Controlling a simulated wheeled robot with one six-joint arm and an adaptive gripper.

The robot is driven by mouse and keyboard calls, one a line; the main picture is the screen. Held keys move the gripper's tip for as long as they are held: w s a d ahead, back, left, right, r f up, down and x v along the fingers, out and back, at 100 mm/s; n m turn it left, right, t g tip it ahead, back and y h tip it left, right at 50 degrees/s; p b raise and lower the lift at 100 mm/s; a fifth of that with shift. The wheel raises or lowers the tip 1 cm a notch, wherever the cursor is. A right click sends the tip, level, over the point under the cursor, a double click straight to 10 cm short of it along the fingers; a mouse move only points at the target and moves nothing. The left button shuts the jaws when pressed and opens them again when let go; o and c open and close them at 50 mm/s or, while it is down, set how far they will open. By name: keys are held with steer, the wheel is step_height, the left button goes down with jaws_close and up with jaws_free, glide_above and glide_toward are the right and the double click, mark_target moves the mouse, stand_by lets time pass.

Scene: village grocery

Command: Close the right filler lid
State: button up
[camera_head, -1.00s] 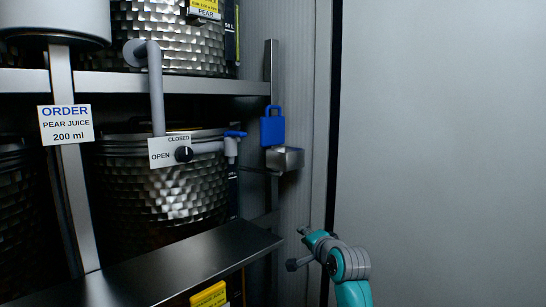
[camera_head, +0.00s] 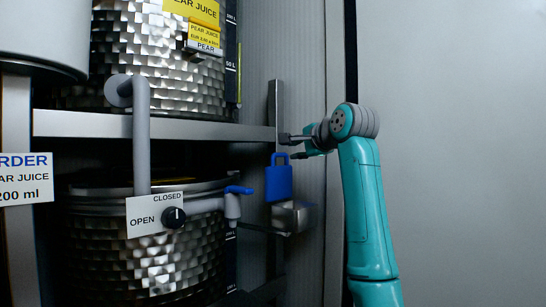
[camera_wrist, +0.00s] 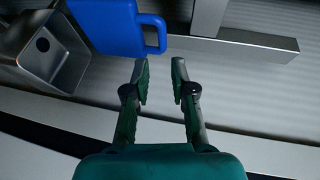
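The filler's blue lid (camera_head: 278,183) stands upright, open, at the back of a small steel filler cup (camera_head: 291,217) on the right side of the rack. In the wrist view the blue lid (camera_wrist: 105,27) with its loop handle is at the top, beside the steel cup (camera_wrist: 50,50) with a round hole. My gripper (camera_head: 291,147) is just above and right of the lid in the head view. In the wrist view my gripper (camera_wrist: 159,67) has its two fingers apart, with nothing between them. The fingertips appear close to the handle but not around it.
Metal drums (camera_head: 150,255) stand on the rack shelves at left. A grey pipe, a valve knob (camera_head: 174,217) with an OPEN/CLOSED plate (camera_head: 146,221) and a blue tap handle (camera_head: 239,190) sit left of the lid. A steel post (camera_head: 276,105) rises behind. The right side is a plain wall.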

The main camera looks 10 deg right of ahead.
mark_target(280, 155)
steer(key=x, duration=1)
steer(key=shift+w+a, duration=0.15)
steer(key=shift+w, duration=0.25)
jaws_close()
